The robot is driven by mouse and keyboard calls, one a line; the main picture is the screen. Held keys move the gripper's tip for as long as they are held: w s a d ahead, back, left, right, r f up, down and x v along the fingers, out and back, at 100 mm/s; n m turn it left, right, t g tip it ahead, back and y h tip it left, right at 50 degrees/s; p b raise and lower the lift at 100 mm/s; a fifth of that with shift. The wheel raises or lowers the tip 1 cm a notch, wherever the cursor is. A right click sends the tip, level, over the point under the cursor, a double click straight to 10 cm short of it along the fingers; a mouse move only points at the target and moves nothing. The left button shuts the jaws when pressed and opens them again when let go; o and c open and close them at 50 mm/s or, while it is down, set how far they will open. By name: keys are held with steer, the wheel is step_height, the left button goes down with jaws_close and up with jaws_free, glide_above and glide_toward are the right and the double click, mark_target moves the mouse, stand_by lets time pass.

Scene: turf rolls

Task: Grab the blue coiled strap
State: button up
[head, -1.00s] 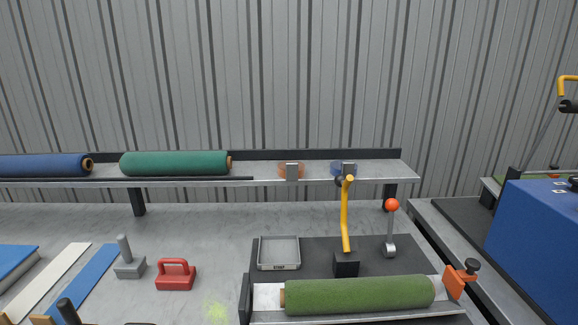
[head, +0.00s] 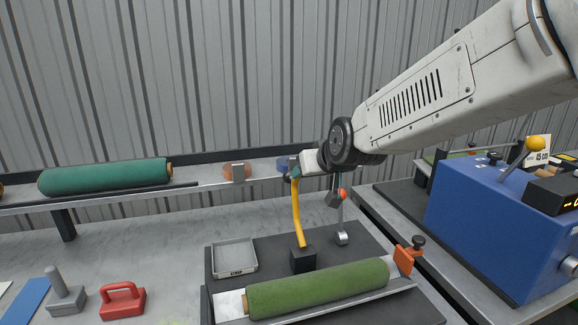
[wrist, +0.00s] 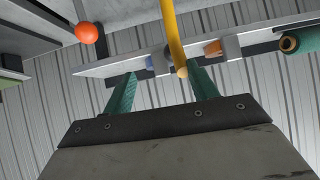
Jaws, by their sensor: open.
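The blue coiled strap (head: 283,163) lies on the raised back shelf near its right end, partly hidden by my gripper in the head view. In the wrist view the blue strap (wrist: 161,64) shows between my green fingers in the picture, beyond them. My gripper (wrist: 163,83) is open and empty, its fingers apart. In the head view my gripper (head: 296,166) is at the shelf's height beside the strap. I cannot tell the exact gap between them.
A yellow lever (head: 298,215) rises close to my gripper; its end (wrist: 181,70) shows between the fingers in the wrist view. An orange coiled strap (head: 232,168) and a green roll (head: 105,177) share the shelf (head: 211,175). A red-knobbed lever (head: 342,195) stands nearby.

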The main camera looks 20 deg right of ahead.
mark_target(294, 158)
steer(key=w+f+t, duration=0.1)
steer(key=w, duration=0.4)
steer(key=w+t, duration=0.1)
steer(key=w, duration=0.4)
steer(key=w+f+t, duration=0.1)
steer(key=w, duration=0.4)
steer(key=shift+f+h, duration=0.3)
steer(key=shift+h, duration=0.1)
steer(key=shift+s, duration=0.1)
steer(key=c, duration=1.1)
